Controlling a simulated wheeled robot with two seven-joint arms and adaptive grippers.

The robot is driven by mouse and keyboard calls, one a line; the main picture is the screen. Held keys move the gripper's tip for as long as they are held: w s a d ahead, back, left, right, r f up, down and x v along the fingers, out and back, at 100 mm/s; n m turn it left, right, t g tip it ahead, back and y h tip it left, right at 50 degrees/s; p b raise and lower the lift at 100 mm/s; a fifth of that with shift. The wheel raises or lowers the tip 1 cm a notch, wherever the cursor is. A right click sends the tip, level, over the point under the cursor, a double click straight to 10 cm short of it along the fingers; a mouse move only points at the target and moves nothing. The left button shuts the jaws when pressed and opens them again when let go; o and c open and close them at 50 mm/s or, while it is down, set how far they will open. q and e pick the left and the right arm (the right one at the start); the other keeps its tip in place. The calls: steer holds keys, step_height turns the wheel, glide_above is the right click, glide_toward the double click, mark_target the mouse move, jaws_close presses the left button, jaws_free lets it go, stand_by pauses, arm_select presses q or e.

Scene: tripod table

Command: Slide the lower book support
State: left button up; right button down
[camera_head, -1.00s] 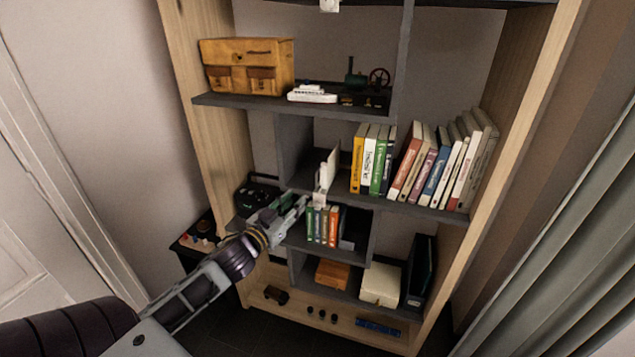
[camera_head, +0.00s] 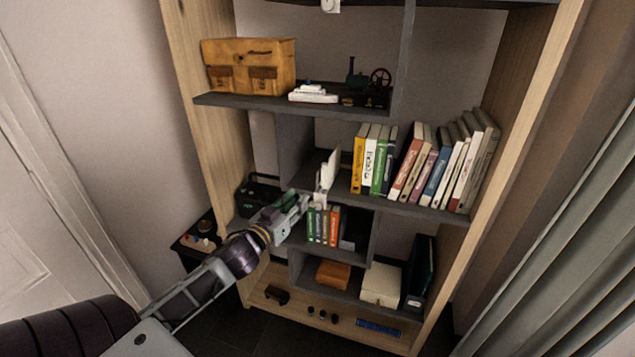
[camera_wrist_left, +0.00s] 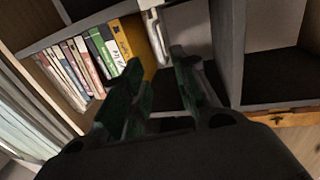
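A white book support (camera_head: 328,172) with an upright plate stands on the middle shelf, left of the yellow book and apart from it. My left gripper (camera_head: 302,203) is at the shelf's front edge, just left of and below the support's base. In the left wrist view the two fingers (camera_wrist_left: 156,68) are apart with nothing gripped between them. The white support (camera_wrist_left: 155,35) shows just beyond the fingertips; I cannot tell whether they touch it. My right gripper is not in view.
A row of books (camera_head: 425,165) fills the right of that shelf. Small books (camera_head: 323,225) stand in the compartment below, close under my gripper. A grey upright divider (camera_head: 294,150) is behind and left of the support. Shelf room between support and yellow book is clear.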

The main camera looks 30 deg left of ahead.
mark_target(318, 189)
arm_select(q)
steer(key=shift+w+a+p, duration=0.15)
steer(key=shift+w+p, duration=0.15)
steer(key=shift+w, duration=2.85)
steer(key=shift+w+a+p, duration=0.1)
steer(key=shift+w+p, duration=0.2)
steer(key=shift+w, duration=2.85)
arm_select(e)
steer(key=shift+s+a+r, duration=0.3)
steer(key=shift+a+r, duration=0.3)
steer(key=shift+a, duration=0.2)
arm_select(q)
jaws_close()
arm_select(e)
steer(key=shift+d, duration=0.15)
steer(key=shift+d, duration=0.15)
